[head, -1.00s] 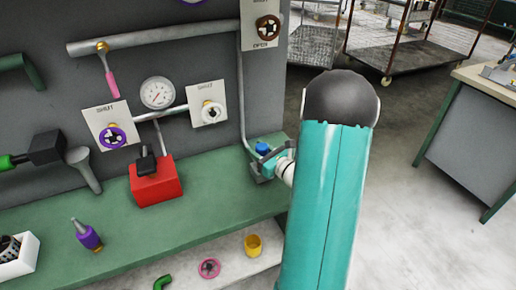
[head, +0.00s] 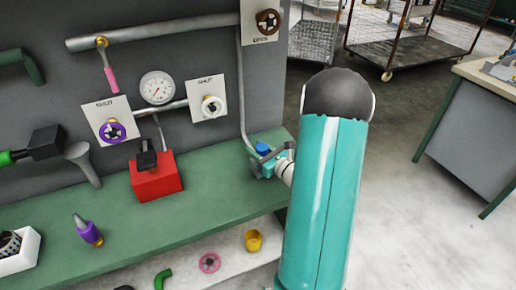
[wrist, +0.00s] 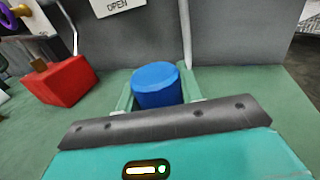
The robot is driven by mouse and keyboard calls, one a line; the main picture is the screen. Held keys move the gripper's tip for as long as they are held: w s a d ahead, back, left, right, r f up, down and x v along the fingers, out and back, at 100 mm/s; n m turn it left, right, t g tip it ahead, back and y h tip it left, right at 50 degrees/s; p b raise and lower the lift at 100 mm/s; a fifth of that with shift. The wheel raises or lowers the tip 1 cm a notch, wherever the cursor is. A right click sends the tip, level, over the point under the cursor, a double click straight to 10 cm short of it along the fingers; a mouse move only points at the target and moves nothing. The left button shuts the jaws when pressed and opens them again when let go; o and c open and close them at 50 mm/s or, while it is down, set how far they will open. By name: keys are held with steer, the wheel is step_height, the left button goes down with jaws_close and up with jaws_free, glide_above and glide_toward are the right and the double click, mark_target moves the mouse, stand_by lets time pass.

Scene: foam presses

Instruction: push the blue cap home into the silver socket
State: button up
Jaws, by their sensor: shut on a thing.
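The blue cap (wrist: 157,85) stands upright between the two teal fingers of my gripper (wrist: 160,98) in the wrist view. The fingers are shut on its sides. In the head view the blue cap (head: 262,148) shows as a small blue top above my gripper (head: 265,163), low over the right end of the green bench. I cannot tell whether the cap is touching the bench. The silver socket is not clearly visible in either view.
A red box with a black top (head: 155,182) stands on the green bench (head: 130,225) to the left. Pipes, a gauge (head: 157,88) and valves with labels are on the grey wall behind. A lower shelf holds small parts, including a yellow cup (head: 253,240).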

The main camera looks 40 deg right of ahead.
steer(key=shift+f, duration=0.4)
steer(key=o, duration=1.2)
steer(key=shift+s, duration=0.15)
steer(key=s, duration=1.3)
steer(key=shift+s+d, duration=0.25)
steer(key=shift+d, duration=0.05)
